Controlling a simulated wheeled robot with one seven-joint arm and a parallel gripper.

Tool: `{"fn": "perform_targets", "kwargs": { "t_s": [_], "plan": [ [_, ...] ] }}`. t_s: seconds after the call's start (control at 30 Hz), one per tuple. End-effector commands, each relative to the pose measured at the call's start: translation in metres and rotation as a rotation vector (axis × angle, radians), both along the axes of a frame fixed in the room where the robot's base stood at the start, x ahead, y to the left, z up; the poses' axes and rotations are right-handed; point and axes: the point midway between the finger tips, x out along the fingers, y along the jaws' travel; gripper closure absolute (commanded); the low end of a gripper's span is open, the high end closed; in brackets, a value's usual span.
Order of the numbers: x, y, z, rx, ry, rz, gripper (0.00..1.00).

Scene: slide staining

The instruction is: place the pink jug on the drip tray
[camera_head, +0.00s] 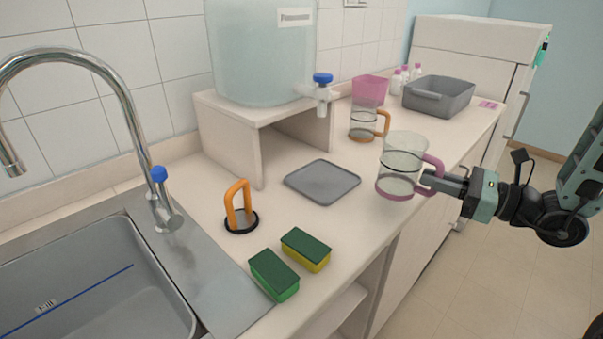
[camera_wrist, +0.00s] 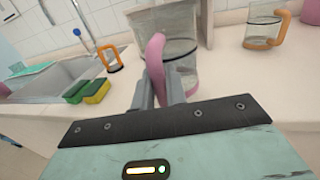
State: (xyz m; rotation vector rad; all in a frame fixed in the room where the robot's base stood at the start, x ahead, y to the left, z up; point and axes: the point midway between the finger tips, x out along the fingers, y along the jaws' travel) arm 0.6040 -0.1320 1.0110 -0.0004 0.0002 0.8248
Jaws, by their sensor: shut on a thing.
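The pink jug (camera_head: 402,160) is a clear jug with a pink handle and pink base, upright near the counter's front edge. My gripper (camera_head: 430,178) is shut on its pink handle from the right. In the wrist view the jug (camera_wrist: 180,65) stands just past the fingertips, its handle between my fingers (camera_wrist: 165,95). I cannot tell whether its base touches the counter. The drip tray (camera_head: 322,182) is a flat grey square on the counter, left of the jug, and looks empty. In the wrist view I cannot make out the tray.
A water tank (camera_head: 260,55) with a blue tap (camera_head: 322,80) stands on a stand (camera_head: 240,140) behind the tray. An orange-handled jug (camera_head: 364,122) with a pink item above it stands behind the pink jug. Sponges (camera_head: 305,250), an orange handle (camera_head: 240,205) and a sink (camera_head: 100,285) lie left.

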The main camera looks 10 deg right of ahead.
Motion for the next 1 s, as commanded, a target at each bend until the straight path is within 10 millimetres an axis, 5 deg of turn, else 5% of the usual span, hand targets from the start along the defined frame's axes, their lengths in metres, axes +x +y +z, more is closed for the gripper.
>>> {"fn": "perform_targets", "kwargs": {
  "t_s": [0.17, 0.7, 1.0],
  "plan": [
    [0.007, 0.008, 0.001, 0.000, 0.000, 0.003, 1.00],
    [0.096, 0.105, 0.002, 0.001, -0.001, 0.005, 1.00],
    [0.117, 0.128, 0.001, 0.000, 0.000, 0.002, 1.00]
  ]
}}
